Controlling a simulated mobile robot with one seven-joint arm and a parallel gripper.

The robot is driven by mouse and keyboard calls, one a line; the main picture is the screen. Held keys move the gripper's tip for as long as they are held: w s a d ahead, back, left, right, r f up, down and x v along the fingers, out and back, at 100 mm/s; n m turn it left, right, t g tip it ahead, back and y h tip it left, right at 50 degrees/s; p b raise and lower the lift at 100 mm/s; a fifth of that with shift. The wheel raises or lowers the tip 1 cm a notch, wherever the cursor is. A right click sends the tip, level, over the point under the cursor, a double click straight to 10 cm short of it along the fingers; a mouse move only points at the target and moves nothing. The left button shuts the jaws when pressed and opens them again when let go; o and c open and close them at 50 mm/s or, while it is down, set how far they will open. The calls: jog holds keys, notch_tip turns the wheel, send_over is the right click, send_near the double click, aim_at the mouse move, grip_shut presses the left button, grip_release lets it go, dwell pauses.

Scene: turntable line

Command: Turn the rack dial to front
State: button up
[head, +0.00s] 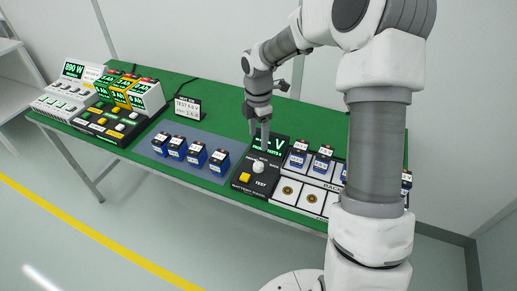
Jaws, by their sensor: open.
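The dial (258,167) is a white knob on a black control box (262,186) at the front of the green table. Small white labels surround it, too small to read surely, and I cannot tell which one it points to. My gripper (259,136) is open and points down above and behind the dial, apart from it. The rack (307,197) is a white block right of the box, with several blue-and-black batteries standing in its back row and round empty places in front. My arm hides its right part.
A yellow button (244,177) sits left of the dial. A display (275,146) stands behind it. Several batteries stand on a grey mat (208,144) to the left. A sign (187,107), chargers (128,92) and a power supply (70,90) stand farther left. The back table is clear.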

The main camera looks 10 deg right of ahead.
notch_tip(320, 180, up, 6)
dwell(0.6)
